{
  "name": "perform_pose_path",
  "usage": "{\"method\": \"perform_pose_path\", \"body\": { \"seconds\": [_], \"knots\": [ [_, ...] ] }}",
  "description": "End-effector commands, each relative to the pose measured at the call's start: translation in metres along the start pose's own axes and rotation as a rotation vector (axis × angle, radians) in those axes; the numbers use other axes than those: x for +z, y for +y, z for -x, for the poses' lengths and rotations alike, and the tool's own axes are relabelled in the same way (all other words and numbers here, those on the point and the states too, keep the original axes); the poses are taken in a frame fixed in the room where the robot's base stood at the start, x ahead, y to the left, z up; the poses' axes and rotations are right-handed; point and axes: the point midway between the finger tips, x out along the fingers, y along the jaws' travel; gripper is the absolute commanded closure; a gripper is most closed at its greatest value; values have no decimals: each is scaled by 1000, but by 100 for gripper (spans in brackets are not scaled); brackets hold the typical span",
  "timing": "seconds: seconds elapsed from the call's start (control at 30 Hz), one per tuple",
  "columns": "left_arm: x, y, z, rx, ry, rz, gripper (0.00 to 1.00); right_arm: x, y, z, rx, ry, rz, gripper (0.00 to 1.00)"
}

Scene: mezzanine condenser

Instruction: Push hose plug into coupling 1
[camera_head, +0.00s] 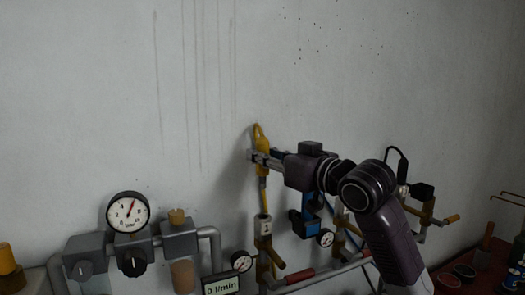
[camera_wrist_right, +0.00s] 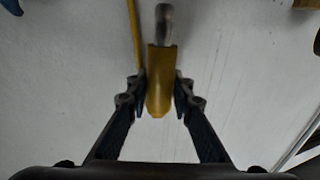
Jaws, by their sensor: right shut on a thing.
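The yellow hose plug (camera_head: 263,142) is held upright between the fingers of my right gripper (camera_head: 259,157), in front of the wall. In the wrist view the plug (camera_wrist_right: 160,75) sits between the two fingers (camera_wrist_right: 160,92), and its bare metal nose (camera_wrist_right: 164,24) points to the top of the picture. A thin yellow hose (camera_wrist_right: 137,42) runs beside the plug. Coupling 1 (camera_head: 264,227), with a pale collar marked 1, stands below the gripper in the head view. A yellow length (camera_head: 263,190) shows between gripper and coupling; whether the nose touches the coupling I cannot tell. My left gripper is out of view.
A round gauge (camera_head: 128,212) and grey valve blocks stand at left. A small gauge (camera_head: 242,261) and a 0 l/min display (camera_head: 221,285) are near coupling 1. A blue part (camera_head: 304,220) and more couplings lie to the right. The wall above is clear.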

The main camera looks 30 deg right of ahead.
Motion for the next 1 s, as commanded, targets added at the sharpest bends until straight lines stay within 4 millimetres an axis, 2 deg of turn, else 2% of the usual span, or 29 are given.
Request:
{"method": "perform_pose_path", "body": {
  "seconds": [0.33,1.0],
  "knots": [
    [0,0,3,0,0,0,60,0,0,0,2,0,-1,100],
    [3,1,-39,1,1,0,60,56,0,0,2,0,-1,100]
  ]
}}
